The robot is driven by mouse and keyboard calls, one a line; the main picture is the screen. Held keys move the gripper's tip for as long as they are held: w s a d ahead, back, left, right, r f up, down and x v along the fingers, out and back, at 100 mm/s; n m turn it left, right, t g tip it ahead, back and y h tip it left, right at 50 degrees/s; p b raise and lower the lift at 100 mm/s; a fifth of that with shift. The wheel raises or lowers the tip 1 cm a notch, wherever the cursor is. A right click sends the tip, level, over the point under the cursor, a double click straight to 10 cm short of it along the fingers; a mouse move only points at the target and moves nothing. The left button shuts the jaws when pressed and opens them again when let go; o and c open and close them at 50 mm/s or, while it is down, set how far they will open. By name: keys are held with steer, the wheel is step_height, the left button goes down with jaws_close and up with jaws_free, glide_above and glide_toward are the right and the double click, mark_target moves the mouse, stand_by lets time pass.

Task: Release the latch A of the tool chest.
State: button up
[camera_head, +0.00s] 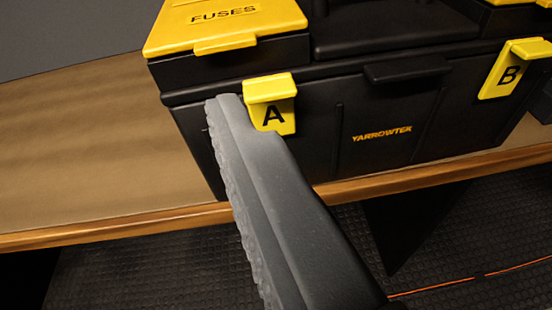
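The tool chest (330,150) is black, lettered YARROWTEK, and stands at the front edge of a wooden bench. Latch A (280,87) is a yellow tab with a black letter A on the chest's front, near its left end. It lies against the front, and its lower left part is covered by my gripper. My gripper (232,108) reaches up from the bottom of the view as one dark grey finger shape with a ribbed left edge. Its tip is just left of latch A; I cannot tell whether it touches. Nothing shows held.
Latch B (508,70) is a matching yellow tab farther right on the chest front. A yellow FUSES lid (222,25) tops the left end. The wooden bench (90,150) is bare to the left. Dark textured floor (130,275) lies below its edge.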

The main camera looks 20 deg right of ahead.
mark_target(272, 98)
steer(key=s+d+f+h, duration=0.2)
steer(key=d+f+h, duration=0.25)
steer(key=f, duration=0.35)
steer(key=shift+m+t+y, duration=0.25)
steer(key=shift+m+t, duration=0.05)
steer(key=shift+m, duration=0.1)
steer(key=x, duration=0.4)
steer(key=b+x, duration=0.1)
steer(key=x, duration=0.4)
steer(key=b+x, duration=0.1)
steer(key=x, duration=0.3)
steer(key=shift+w+d, duration=0.2)
steer(key=shift+d, duration=0.15)
